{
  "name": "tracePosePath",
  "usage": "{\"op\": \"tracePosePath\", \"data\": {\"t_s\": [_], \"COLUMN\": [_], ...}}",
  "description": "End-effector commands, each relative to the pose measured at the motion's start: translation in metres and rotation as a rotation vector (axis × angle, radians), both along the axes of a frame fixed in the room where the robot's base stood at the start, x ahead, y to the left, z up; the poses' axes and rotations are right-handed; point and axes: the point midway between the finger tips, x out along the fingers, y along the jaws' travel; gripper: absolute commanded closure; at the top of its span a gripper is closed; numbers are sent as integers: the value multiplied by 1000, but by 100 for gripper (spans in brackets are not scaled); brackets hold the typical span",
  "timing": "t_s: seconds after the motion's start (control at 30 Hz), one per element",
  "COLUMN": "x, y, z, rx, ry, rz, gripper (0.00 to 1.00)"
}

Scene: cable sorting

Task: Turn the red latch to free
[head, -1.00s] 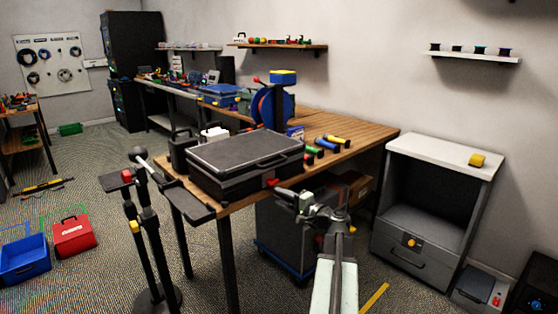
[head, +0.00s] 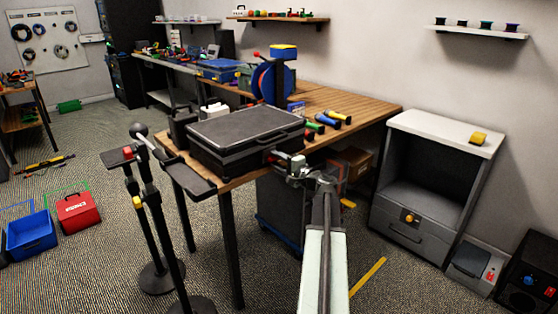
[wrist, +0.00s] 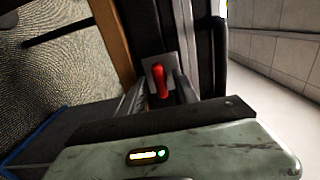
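The red latch (wrist: 160,80) sits on a grey plate on the side of the black case, seen in the wrist view. The black case (head: 240,124) lies closed on the near corner of the wooden table. My gripper (head: 280,160) is at the front right side of the case. In the wrist view my gripper (wrist: 160,92) has one finger on each side of the latch, with gaps visible, so it looks open. I cannot tell whether a finger touches the latch. In the head view the latch is hidden behind my gripper.
The wooden table (head: 358,108) carries several coloured-handled tools (head: 328,119) right of the case and a blue reel (head: 268,80) behind it. A dark stand (head: 150,205) is at the near left. A grey cabinet (head: 425,180) stands right, with floor between it and the table.

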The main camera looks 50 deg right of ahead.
Motion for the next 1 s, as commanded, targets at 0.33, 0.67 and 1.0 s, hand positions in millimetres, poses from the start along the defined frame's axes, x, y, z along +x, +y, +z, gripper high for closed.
{"op": "tracePosePath", "data": {"t_s": [0.33,0.67,1.0], "x": [-1,0,1], "y": [-13,1,4], "z": [0,0,-1], "rx": [0,-71,-337], "ry": [0,6,25], "rz": [-4,3,10], "gripper": [100,100,100]}}
